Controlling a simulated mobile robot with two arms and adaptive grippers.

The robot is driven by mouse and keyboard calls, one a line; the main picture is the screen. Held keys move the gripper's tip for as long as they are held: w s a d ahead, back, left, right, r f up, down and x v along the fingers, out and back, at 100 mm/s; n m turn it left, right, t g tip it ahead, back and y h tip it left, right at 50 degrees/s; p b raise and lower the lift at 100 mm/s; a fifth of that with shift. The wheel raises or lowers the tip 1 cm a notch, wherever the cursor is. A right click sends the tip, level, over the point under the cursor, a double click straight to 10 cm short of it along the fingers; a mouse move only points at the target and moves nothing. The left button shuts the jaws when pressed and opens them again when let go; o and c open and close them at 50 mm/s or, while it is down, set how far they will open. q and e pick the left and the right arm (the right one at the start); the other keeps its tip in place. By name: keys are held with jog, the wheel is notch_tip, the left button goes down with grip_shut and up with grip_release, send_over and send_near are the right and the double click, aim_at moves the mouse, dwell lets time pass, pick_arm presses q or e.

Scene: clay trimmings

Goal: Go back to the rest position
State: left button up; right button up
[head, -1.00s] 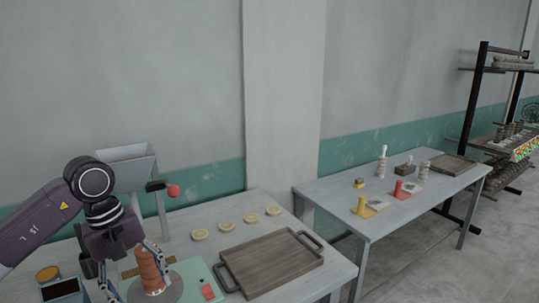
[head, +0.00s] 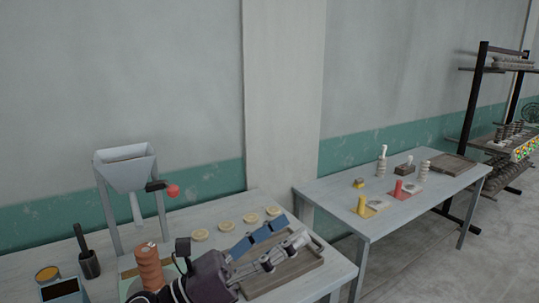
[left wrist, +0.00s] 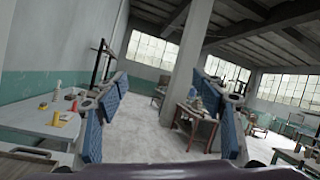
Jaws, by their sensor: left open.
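My left gripper (head: 286,231) is in front of and above the dark wooden tray (head: 308,272), pointing right in the head view. Its blue-padded fingers are spread apart with nothing between them. In the left wrist view the open fingers (left wrist: 170,112) frame the room. A ribbed terracotta clay piece (head: 150,267) stands upright to the left of my gripper, apart from its fingers. Its base is partly hidden by my arm. My right gripper is in neither view.
A grey hopper (head: 127,170) with a red knob (head: 173,191) stands behind the clay piece. Several pale discs (head: 227,226) lie behind the tray. A second table (head: 400,213) with stamps and a tray stands to the right. A column is in the left wrist view (left wrist: 188,60).

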pick_arm(q)
jog(key=w+a+f+n+t+y, duration=0.3)
jog(key=a+f+n+t+y, duration=0.4)
jog(key=n, duration=0.7)
jog(key=w+a+f+n+t+y, duration=0.3)
jog(key=a+f+n+y, duration=0.3)
jog(key=a+n+y, duration=0.6)
jog(key=s+a+f+n+g+y, duration=0.1)
jog(key=s+a+f+n+g, duration=0.1)
jog(key=s+f+n+g, duration=0.45)
jog(key=s+a+f+n+g+y, duration=0.15)
jog(key=f+n, duration=0.25)
jog(key=f, duration=0.5)
jog(key=s+f+n+g+h, duration=0.1)
jog(key=s+f+n+g, duration=0.25)
jog(key=s+f, duration=0.55)
jog(key=s+f+n+g, duration=0.3)
jog(key=s+f+g, duration=0.15)
jog(key=s, duration=0.85)
notch_tip(320, 180, down, 27)
jog(key=s+g, duration=0.1)
jog(key=s, duration=0.1)
jog(key=s+a+f, duration=0.1)
jog(key=s+f, duration=0.7)
jog(key=s+a+f+g, duration=0.1)
jog(key=s+a+f, duration=0.1)
jog(key=s+f, duration=0.6)
jog(key=shift+s+a+g, duration=0.25)
jog(key=shift+s+g, duration=0.05)
jog(key=shift+s, duration=0.15)
